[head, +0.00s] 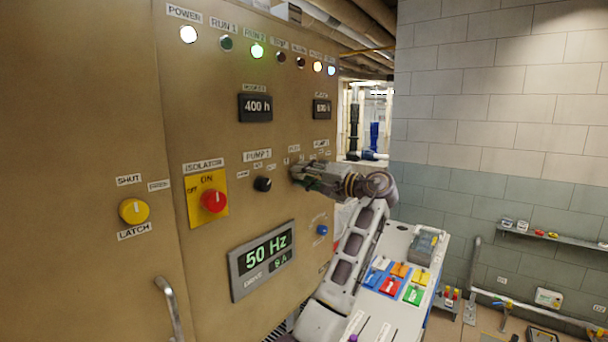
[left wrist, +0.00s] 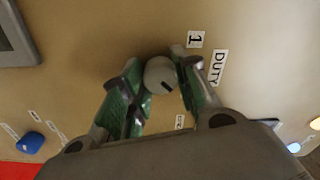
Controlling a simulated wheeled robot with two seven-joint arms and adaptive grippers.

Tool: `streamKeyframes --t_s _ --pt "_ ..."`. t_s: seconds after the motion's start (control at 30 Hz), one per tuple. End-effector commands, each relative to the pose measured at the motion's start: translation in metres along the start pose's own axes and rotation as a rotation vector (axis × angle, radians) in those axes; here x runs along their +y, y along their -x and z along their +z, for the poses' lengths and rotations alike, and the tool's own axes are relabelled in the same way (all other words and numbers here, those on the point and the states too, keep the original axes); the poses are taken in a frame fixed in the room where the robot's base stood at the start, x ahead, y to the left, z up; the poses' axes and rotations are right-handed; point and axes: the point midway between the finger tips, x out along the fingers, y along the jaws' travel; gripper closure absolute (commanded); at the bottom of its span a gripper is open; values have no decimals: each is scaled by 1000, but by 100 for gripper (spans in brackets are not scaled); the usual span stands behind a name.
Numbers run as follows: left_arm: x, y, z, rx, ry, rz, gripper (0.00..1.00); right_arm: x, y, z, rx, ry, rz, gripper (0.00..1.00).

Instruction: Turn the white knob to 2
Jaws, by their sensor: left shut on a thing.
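The white knob (left wrist: 160,75) shows between the two green-padded fingers of my left gripper (left wrist: 158,82) in the left wrist view. The fingers are shut on it, one on each side. A small dark mark sits low on its face. A label "1" (left wrist: 195,40) lies just above and right of the knob, and a "DUTY" label (left wrist: 218,66) lies further right. A small label (left wrist: 180,122) below the knob is too small to read. In the head view my left gripper (head: 297,172) is against the panel and hides the knob. My right gripper is not in view.
The tan panel (head: 90,80) also carries a black pump knob (head: 263,184), a red isolator knob (head: 214,201), a yellow latch knob (head: 133,211) and a blue button (head: 322,230).

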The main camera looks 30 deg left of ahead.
Motion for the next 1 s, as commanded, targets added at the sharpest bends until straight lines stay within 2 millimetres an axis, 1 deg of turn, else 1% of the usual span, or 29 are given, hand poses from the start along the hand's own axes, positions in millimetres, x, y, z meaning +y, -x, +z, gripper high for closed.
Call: streamKeyframes --t_s 0.03,0.33,0.37,0.5,0.53,0.87,1.0 --pt "-3 0 -1 5 -1 -4 94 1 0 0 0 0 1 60" --pt "-2 0 -1 5 -1 -5 94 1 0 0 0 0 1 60" --pt "-2 0 -1 5 -1 -6 66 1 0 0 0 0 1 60" --pt "-2 0 -1 4 -1 -4 48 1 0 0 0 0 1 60" --pt "-2 0 -1 3 -1 -4 47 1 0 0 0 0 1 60" --pt "0 1 0 2 -2 -2 47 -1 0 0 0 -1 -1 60" --pt "0 5 0 2 -2 -2 47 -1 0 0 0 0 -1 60"
